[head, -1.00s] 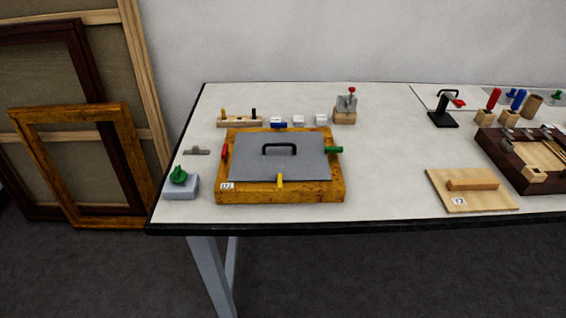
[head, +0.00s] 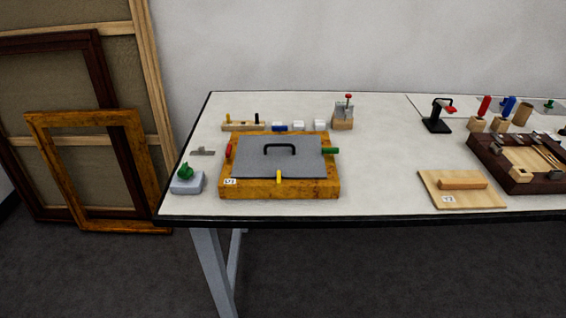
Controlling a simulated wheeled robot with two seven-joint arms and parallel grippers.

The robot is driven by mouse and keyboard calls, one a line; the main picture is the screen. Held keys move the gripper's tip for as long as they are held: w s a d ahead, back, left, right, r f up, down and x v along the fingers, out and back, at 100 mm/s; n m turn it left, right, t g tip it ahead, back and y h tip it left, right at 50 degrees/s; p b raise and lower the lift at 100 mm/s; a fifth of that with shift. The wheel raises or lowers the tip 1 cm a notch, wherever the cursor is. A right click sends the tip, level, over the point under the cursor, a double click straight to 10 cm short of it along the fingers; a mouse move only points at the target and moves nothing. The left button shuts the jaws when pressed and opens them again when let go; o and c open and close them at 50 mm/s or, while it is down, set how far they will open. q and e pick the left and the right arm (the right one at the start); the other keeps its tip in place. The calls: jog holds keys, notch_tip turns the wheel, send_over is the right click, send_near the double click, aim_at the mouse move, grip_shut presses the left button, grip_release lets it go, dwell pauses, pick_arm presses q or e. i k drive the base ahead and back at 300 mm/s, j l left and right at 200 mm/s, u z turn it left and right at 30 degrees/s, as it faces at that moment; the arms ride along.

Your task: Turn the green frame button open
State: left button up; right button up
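The green frame button (head: 330,151) is a short green bar on the right side of the gilt frame (head: 307,188). It points sideways, with its inner end at the edge of the grey panel (head: 255,160). The frame lies flat on the table, and the panel with a black handle (head: 280,147) lies inside it. A red button (head: 228,151) is on the frame's left side and a yellow button (head: 279,177) is on its front side. Neither of my grippers is in view.
A grey block with a green knob (head: 186,173) stands left of the frame. A wooden rack (head: 243,126) and small blocks lie behind it. A wooden board (head: 480,197) and a dark tray (head: 485,160) are at right. Table between frame and board is clear.

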aim_at(329, 151)
jog(key=i+l, duration=0.1)
jog(key=l, duration=0.35)
jog(key=i+l, duration=0.1)
jog(key=l, duration=0.35)
jog(key=i+l, duration=0.15)
jog(key=l, duration=0.3)
jog(key=i+l, duration=0.1)
jog(key=l, duration=0.3)
jog(key=u, duration=0.05)
